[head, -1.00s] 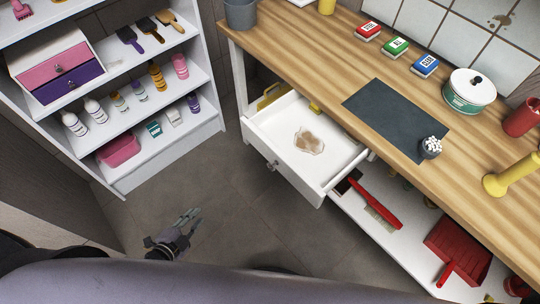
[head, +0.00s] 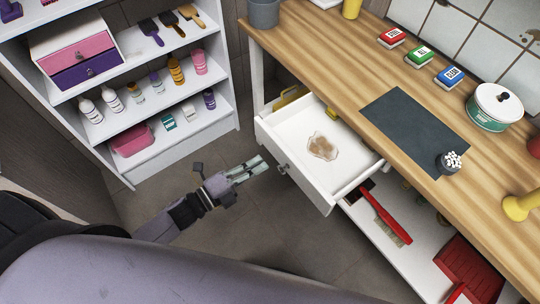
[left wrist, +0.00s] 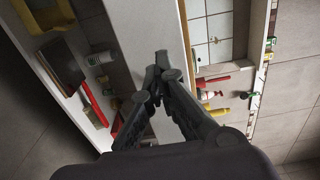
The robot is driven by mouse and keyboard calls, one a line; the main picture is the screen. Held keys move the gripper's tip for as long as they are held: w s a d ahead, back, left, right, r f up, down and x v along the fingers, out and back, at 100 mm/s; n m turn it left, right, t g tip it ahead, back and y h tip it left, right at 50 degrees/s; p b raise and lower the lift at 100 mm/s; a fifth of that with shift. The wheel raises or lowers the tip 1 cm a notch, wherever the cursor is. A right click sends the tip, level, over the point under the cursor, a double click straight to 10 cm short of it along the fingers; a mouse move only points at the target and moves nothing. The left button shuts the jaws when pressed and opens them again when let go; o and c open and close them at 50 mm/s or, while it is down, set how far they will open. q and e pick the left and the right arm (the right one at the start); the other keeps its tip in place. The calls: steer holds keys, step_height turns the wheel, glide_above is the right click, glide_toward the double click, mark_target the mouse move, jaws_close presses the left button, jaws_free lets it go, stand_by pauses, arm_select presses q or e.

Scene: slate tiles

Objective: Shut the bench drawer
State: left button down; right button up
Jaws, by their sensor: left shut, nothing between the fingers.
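The white bench drawer (head: 346,182) stands open, pulled out from under the wooden bench top (head: 330,62). A pale piece with a brown patch (head: 322,147) lies on its floor. A small round knob (head: 283,168) is on its front. My left gripper (head: 262,165) is in front of the drawer, just left of the knob in the head view, fingers pointing toward the front. It appears apart from it. In the left wrist view its fingers (left wrist: 162,66) meet at the tips, shut and empty, before a white panel. My right gripper is not in view.
A white shelf unit (head: 180,147) with bottles and brushes stands at the left. A red brush (head: 384,215) and red dustpan (head: 470,270) lie on the bench's lower shelf. Grey floor (head: 245,230) is clear between shelf unit and bench.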

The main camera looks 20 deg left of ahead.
mark_target(278, 153)
arm_select(q)
steer(key=x, duration=0.4)
steer(key=shift+d, duration=0.15)
steer(key=shift+w, duration=0.15)
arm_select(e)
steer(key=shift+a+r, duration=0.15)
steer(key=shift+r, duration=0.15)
arm_select(q)
steer(key=shift+w+d, duration=0.1)
